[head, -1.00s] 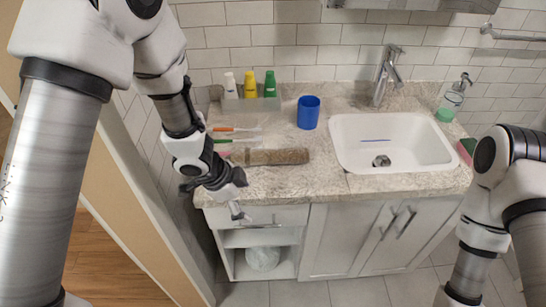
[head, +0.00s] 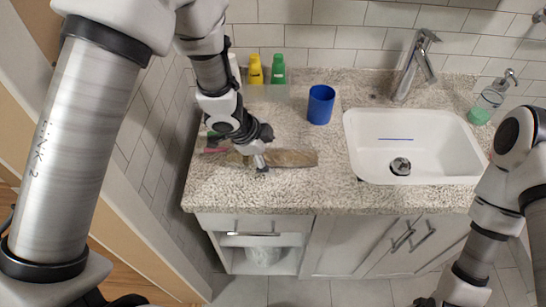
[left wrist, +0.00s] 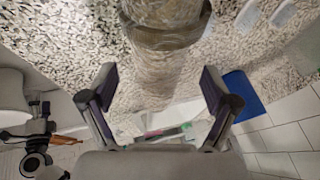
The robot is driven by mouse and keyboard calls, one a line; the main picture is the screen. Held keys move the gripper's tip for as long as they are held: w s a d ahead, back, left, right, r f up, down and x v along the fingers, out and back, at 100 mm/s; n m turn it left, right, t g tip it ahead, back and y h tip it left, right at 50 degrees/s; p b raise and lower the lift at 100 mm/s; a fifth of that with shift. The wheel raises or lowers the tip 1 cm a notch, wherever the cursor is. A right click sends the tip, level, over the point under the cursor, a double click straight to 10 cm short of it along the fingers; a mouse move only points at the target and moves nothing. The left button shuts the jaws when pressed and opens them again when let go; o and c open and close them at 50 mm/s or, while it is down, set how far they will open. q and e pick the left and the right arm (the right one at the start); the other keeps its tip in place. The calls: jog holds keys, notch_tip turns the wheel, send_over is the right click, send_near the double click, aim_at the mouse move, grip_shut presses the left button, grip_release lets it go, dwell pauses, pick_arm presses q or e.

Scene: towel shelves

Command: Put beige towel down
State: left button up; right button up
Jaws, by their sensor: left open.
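The beige towel (head: 293,158) lies rolled up on the speckled counter, to the left of the sink. It looks brownish-beige, and my gripper hides part of its left half. My left gripper (head: 262,160) is over the towel's left half, pointing down. In the left wrist view, the towel (left wrist: 165,38) runs up the middle of the picture, and the open fingers of my left gripper (left wrist: 160,88) are spread to either side of its line. I cannot tell whether they touch it. My right arm shows at the right, but its gripper is out of view.
A blue cup (head: 321,104) stands behind the towel. Yellow (head: 255,69) and green (head: 278,69) bottles stand at the back left. The white sink (head: 350,150) with a tap (head: 415,68) is to the right. Toothbrushes lie near the towel's left end. Bare counter lies in front of it.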

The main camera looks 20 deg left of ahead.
pick_arm(q)
jog(key=shift+w+d+f, duration=0.1)
jog(key=shift+w+f, duration=0.25)
jog(key=shift+f, duration=0.15)
jog(key=shift+s+r, duration=0.25)
jog(key=c, duration=0.4)
grip_shut()
